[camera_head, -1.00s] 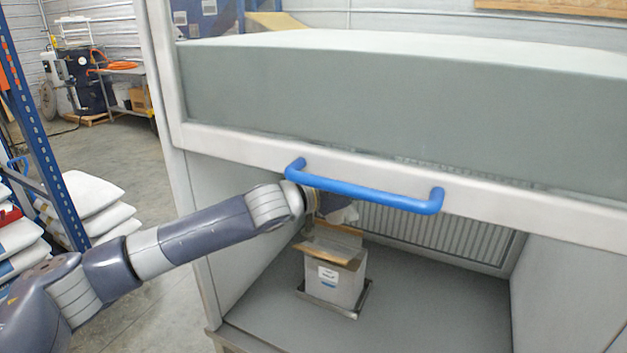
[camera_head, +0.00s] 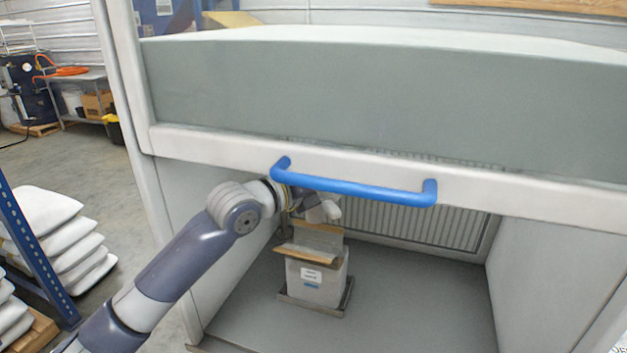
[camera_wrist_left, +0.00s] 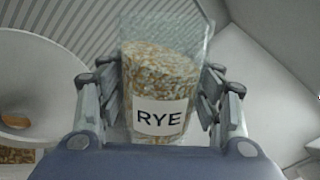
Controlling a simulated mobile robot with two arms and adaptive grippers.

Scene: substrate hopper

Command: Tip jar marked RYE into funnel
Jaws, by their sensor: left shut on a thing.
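The clear jar with the RYE label (camera_wrist_left: 160,117) is in the left wrist view, filled partly with tan and white grain. My left gripper (camera_wrist_left: 161,88) is shut on it, one finger on each side. The grain sits in the lower part, below the jar's rim. The white funnel (camera_wrist_left: 52,62) is at the left of that view, beside the jar and apart from it in the picture; its dark opening shows. In the head view my left gripper (camera_head: 318,208) is inside the hood, partly behind the blue handle; I cannot make out the jar there. My right gripper is not in view.
An open cardboard-flapped box (camera_head: 316,282) stands on a tray (camera_head: 345,303) on the hood floor below my gripper. The blue handle (camera_head: 350,188) and the hood's sash (camera_head: 380,90) hang in front. The hood floor to the right (camera_head: 420,300) is clear.

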